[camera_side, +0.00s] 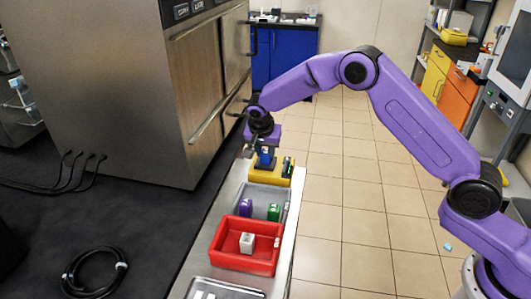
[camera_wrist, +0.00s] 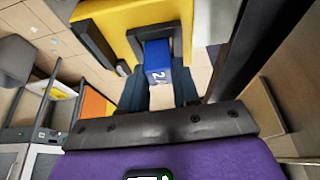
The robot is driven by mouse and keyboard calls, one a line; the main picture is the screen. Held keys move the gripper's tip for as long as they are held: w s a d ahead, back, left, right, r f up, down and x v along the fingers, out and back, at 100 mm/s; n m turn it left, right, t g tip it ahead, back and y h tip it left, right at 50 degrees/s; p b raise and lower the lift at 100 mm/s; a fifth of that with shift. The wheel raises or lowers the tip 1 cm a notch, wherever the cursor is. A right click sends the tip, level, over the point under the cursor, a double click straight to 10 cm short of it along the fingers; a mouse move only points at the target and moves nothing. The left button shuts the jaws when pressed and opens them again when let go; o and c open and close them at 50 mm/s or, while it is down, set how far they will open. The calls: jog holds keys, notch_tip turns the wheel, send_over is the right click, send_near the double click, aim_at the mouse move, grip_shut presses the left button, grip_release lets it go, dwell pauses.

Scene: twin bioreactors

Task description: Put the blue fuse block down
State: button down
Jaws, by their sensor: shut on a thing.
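The blue fuse block (camera_side: 265,158) is between the fingers of my gripper (camera_side: 264,161), at the yellow holder (camera_side: 270,177). In the wrist view the blue fuse block (camera_wrist: 157,62) shows a white "2". My gripper's dark fingers (camera_wrist: 160,88) are shut on it, one on each side. The yellow holder (camera_wrist: 115,22) has a dark slot frame around the far end of the block. I cannot tell how deep the block sits in it, as that end is hidden.
A dark block with green (camera_side: 288,166) stands at the holder's right. In front are a grey tray (camera_side: 262,190) with purple (camera_side: 246,208) and green (camera_side: 273,212) blocks, and a red tray (camera_side: 235,262) with a white block (camera_side: 247,243). A large steel cabinet (camera_side: 120,90) stands close on the left.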

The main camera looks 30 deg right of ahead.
jog(key=shift+r, duration=0.5)
jog(key=s+d+r, duration=0.3)
jog(key=s+r, duration=0.8)
jog(key=s, duration=0.2)
jog(key=s+d+f+n+t+y, duration=0.1)
jog(key=s+d+f+n+y, duration=0.2)
jog(key=s+d+f+n, duration=0.2)
jog(key=s+d+n, duration=0.3)
jog(key=d+n, duration=0.1)
jog(key=shift+d, duration=0.4)
jog(key=shift+a, duration=0.1)
